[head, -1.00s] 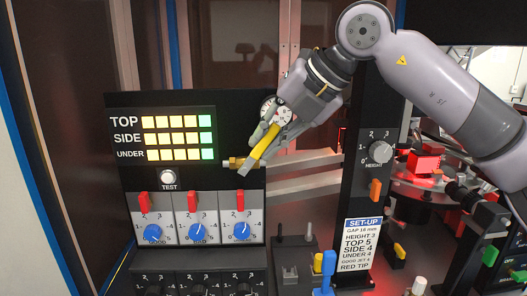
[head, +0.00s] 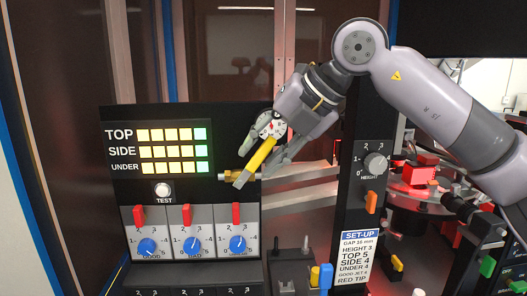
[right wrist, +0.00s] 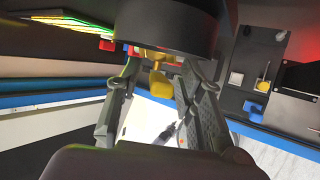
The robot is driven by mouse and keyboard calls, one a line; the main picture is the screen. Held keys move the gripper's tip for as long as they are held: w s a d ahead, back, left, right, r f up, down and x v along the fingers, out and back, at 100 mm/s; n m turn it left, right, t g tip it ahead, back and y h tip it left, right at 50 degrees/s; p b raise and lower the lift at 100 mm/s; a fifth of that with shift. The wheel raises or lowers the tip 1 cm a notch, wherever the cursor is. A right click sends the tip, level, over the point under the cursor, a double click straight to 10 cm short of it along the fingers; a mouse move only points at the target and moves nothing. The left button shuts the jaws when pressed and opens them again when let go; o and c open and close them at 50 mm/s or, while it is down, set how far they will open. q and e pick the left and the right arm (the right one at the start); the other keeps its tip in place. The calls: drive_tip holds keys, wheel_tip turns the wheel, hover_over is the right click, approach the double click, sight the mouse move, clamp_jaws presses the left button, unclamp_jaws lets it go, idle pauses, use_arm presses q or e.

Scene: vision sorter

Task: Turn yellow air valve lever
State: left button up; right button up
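The yellow lever (head: 258,159) slants from upper right to lower left, beside a brass fitting (head: 229,176) at the right edge of the black panel. A round white gauge (head: 270,125) sits just above it, partly behind my gripper. My right gripper (head: 267,150) has its two fingers spread, one on each side of the lever. In the right wrist view a yellow piece (right wrist: 160,84) shows between the spread fingers, with gaps beside it. Whether a finger touches the lever is unclear. My left gripper is not in view.
The black panel (head: 120,195) carries lit indicator rows, a white test button (head: 162,189), red levers and blue knobs. A dark post with a height knob (head: 375,164) and a set-up sign (head: 361,258) stands close to the right. Red-lit machinery is further right.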

drive_tip(key=v, duration=1.2)
drive_tip(key=shift+d, duration=0.1)
